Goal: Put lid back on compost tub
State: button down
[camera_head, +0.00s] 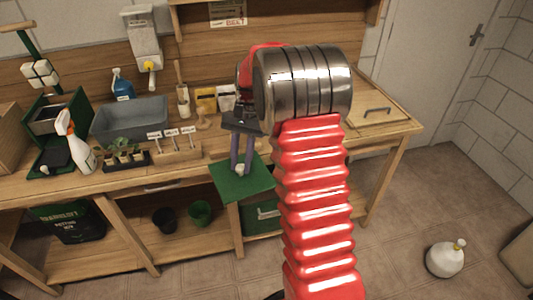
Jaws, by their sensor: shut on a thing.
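A flat green square lid (258,183) with a small pale knob shows at the bench's front edge, in the middle of the camera view. My gripper (241,168) points down with its two fingers shut on the lid's knob. I cannot tell whether the lid touches anything beneath it. A green box (263,213) with a pale handle shows below and right of the lid, partly hidden by my red arm. A dark tub with a green top (75,222) and printed lettering stands on the lower shelf at left. I cannot tell which of these is the compost tub.
The wooden bench (190,174) holds a grey tray (130,119), a white spray bottle (76,142), a seedling tray (125,158) and a labelled wooden rack (176,151) left of my gripper. Two pots, black (164,220) and green (200,213), stand below. A white jug (445,259) stands on the floor.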

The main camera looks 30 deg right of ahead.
jog(key=a+f+n, duration=0.1)
jog(key=a+n, duration=0.1)
jog(key=a, duration=0.4)
jog(key=w+a+f+n+g+h, duration=0.1)
jog(key=a+f+n, duration=0.1)
jog(key=a, duration=0.4)
jog(key=shift+w+a+n, duration=0.15)
jog(key=shift+n, duration=0.25)
